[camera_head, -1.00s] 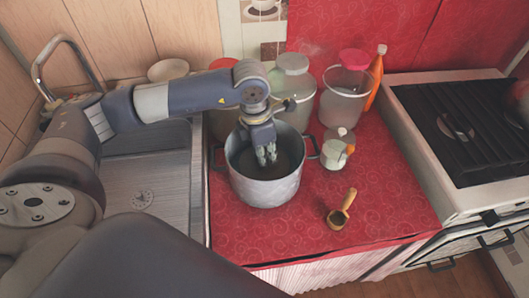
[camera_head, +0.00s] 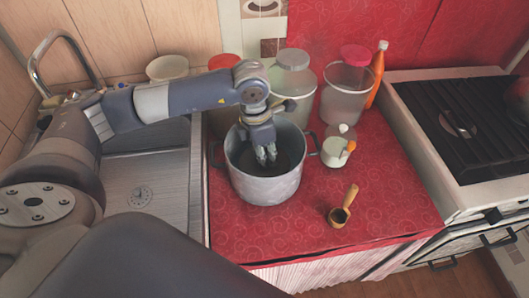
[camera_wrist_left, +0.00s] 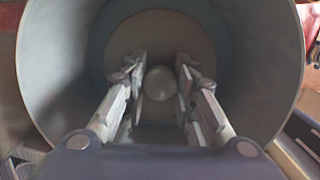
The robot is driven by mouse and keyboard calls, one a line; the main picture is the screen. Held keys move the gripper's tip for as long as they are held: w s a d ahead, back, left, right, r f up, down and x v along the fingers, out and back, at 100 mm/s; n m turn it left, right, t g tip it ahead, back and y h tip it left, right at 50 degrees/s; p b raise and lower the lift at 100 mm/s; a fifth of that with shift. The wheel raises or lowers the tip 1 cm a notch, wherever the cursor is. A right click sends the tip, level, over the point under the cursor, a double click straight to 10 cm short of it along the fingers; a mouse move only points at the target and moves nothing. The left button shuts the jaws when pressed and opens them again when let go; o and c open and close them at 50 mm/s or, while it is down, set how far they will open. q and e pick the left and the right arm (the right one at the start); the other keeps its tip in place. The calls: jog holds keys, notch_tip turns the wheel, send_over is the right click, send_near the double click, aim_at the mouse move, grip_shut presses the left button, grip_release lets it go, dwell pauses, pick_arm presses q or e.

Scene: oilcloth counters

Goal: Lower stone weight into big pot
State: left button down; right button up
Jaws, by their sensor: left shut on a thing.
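The big pot (camera_head: 268,190) is a grey metal pot with two side handles. It stands upright on the red counter, and its wall (camera_wrist_left: 255,60) surrounds the gripper in the left wrist view. My left gripper (camera_head: 266,156) points down through the pot's open mouth, with its fingers inside the rim. The stone weight (camera_wrist_left: 160,84) is a pale round thing between the fingertips (camera_wrist_left: 156,72) in the left wrist view, and the gripper is shut on it. In the head view the fingers and pot hide the stone. I cannot tell whether it touches the bottom. My right gripper is not in view.
Lidded jars (camera_head: 345,96) and an orange bottle (camera_head: 376,75) stand behind the pot. A small jar (camera_head: 334,153) is close to its right handle. The sink (camera_head: 150,185) is left, the stove (camera_head: 465,130) right. The front-right counter is mostly clear.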

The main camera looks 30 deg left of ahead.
pick_arm(q)
jog(key=shift+f+b, duration=0.35)
jog(key=shift+f, duration=0.05)
dwell(0.4)
jog(key=c, duration=1.2)
grip_release()
jog(key=shift+r, duration=0.1)
jog(key=r, duration=0.8)
jog(key=s+a+r, duration=0.1)
jog(key=r, duration=0.2)
jog(key=shift+r, duration=0.4)
